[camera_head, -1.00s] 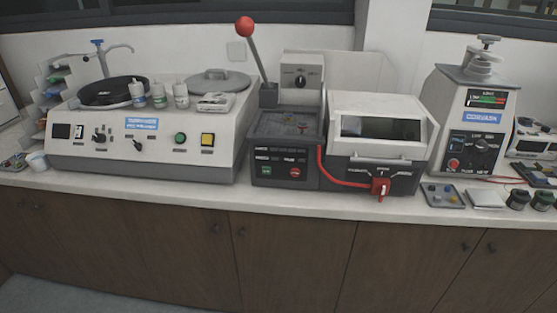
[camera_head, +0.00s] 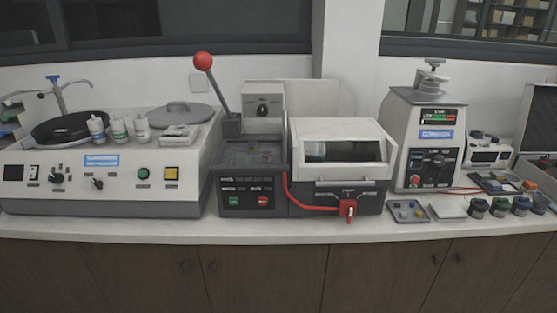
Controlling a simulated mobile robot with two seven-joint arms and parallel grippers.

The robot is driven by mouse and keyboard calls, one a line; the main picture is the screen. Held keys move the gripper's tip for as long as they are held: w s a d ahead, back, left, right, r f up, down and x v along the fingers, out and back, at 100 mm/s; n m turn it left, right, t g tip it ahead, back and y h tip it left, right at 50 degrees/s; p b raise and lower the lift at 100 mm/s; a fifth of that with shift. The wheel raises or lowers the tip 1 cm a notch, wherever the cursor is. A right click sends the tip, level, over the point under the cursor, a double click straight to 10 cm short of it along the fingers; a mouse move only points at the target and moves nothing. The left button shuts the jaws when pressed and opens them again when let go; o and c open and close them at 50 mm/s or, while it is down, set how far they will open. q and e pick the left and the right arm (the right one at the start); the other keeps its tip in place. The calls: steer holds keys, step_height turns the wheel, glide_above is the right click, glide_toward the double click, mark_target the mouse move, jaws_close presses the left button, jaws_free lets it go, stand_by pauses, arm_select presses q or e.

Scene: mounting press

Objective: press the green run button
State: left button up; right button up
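Two green buttons show clearly. A round green button (camera_head: 143,173) is on the front panel of the polishing machine (camera_head: 100,190) at the left, beside a yellow square button. Neither of my grippers is in view.
A lever with a red ball (camera_head: 202,61) rises from the middle machine. A red switch handle (camera_head: 348,208) sticks out at its front. A tray of small pieces (camera_head: 408,211) and several jars (camera_head: 499,207) stand before the press. The counter's front edge (camera_head: 280,229) is mostly clear.

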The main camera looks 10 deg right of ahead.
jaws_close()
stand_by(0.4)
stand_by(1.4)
